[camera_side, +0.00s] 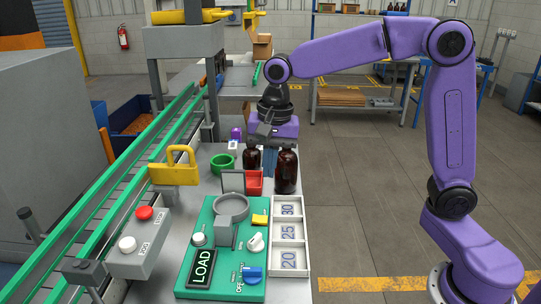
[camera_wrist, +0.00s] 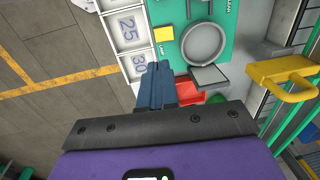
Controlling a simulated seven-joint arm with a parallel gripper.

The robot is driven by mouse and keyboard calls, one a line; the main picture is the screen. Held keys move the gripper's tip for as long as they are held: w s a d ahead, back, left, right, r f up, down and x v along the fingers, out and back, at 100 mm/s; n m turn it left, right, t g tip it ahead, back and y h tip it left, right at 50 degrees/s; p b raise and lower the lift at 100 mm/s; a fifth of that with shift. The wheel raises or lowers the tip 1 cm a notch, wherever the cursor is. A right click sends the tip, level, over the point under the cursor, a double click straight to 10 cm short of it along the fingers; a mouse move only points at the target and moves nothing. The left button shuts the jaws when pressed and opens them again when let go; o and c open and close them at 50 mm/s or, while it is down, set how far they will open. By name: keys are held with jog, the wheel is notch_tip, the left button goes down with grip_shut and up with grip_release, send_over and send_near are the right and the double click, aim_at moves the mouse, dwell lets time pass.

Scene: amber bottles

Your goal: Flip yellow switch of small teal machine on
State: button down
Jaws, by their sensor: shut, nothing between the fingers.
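The small teal machine (camera_side: 225,262) stands at the front of the bench, with a round grey ring, a white knob, a blue knob and a LOAD display. Its yellow switch (camera_side: 259,219) is a small block near the right edge; it also shows in the wrist view (camera_wrist: 136,34). I cannot tell which position it is in. My gripper (camera_side: 269,172) is shut and empty, pointing down near the amber bottles, behind the machine. In the wrist view the blue fingers (camera_wrist: 157,72) are together, apart from the switch.
Two amber bottles, one right (camera_side: 287,172) and one left (camera_side: 251,159), stand by my fingers. A red bin (camera_side: 254,183) and green ring (camera_side: 222,162) are nearby. A white numbered tray (camera_side: 304,246) flanks the machine. A yellow padlock-shaped piece (camera_side: 174,174) stands left, beside the conveyor.

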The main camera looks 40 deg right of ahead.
aim_at(253, 218)
jog(key=shift+s+d+r, duration=0.1)
jog(key=shift+r, duration=1)
jog(key=shift+w+a, duration=0.5)
jog(key=shift+a, duration=0.05)
jog(key=f, duration=0.4)
jog(key=w+a+f, duration=0.1)
jog(key=f, duration=0.9)
jog(key=shift+w+a, duration=0.2)
